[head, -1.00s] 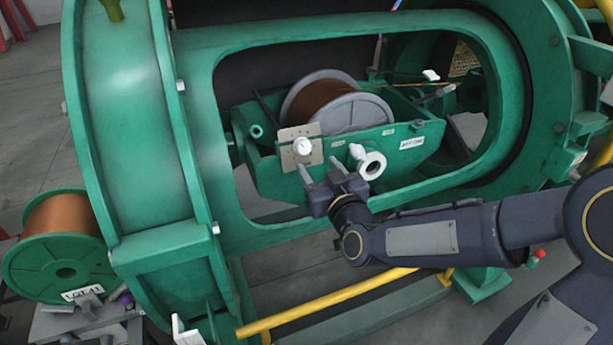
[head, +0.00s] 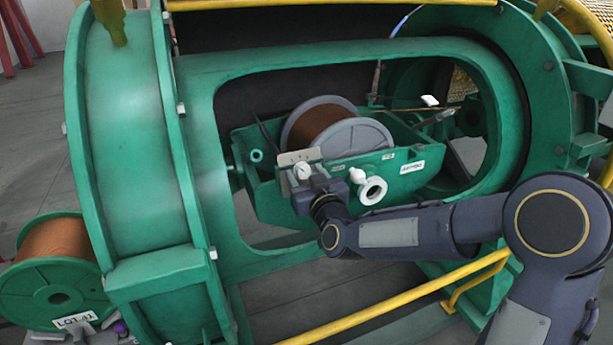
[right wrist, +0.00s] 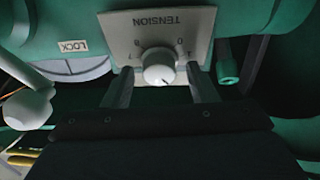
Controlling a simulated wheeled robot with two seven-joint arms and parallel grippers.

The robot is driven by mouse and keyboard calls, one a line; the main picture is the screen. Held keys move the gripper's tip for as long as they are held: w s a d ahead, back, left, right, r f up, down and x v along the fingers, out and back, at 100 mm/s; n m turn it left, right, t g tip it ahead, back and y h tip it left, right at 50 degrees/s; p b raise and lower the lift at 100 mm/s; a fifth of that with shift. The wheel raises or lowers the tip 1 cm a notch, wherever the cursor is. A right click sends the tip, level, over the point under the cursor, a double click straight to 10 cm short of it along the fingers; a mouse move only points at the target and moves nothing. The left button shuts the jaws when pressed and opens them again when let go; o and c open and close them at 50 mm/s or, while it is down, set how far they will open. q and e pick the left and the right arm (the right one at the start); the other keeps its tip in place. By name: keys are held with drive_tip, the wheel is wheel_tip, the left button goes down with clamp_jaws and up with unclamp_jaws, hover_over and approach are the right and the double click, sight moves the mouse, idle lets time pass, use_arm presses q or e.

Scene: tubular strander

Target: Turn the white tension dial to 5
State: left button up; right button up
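The white tension dial (head: 303,170) sits on a grey plate (head: 286,159) on the front of the green cradle. In the right wrist view, the dial (right wrist: 158,66) is a round white knob with a small dark mark at its lower right. The plate's TENSION lettering and numbers (right wrist: 157,21) appear upside down there; the exact setting cannot be read. My right gripper (head: 303,181) is at the dial; in the right wrist view its open fingers (right wrist: 159,80) stand either side of the knob, with gaps visible. My left gripper is not in view.
A white ring-shaped fitting (head: 371,189) sits just right of my right gripper. A copper reel (head: 320,125) lies in the cradle behind. The green frame opening (head: 345,50) surrounds the cradle, and a yellow rail (head: 400,300) runs below. A LOCK label (right wrist: 73,46) is beside the plate.

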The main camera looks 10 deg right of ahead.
drive_tip(key=c, duration=0.9)
drive_tip(key=shift+m, duration=0.4)
drive_tip(key=shift+a+m+h+b, duration=0.1)
drive_tip(key=shift+m+h+b, duration=0.4)
drive_tip(key=shift+m, duration=0.7)
drive_tip(key=shift+m+h, duration=0.4)
drive_tip(key=shift+m, duration=0.7)
drive_tip(key=m, duration=0.2)
drive_tip(key=m+g+h, duration=0.1)
drive_tip(key=m, duration=0.2)
drive_tip(key=shift+r+h+p, duration=0.15)
drive_tip(key=shift+h+p, duration=0.15)
drive_tip(key=shift+p, duration=0.1)
drive_tip(key=m+g+h+p, duration=0.1)
drive_tip(key=m, duration=0.4)
drive_tip(key=shift+p, duration=0.3)
drive_tip(key=shift+m, duration=0.4)
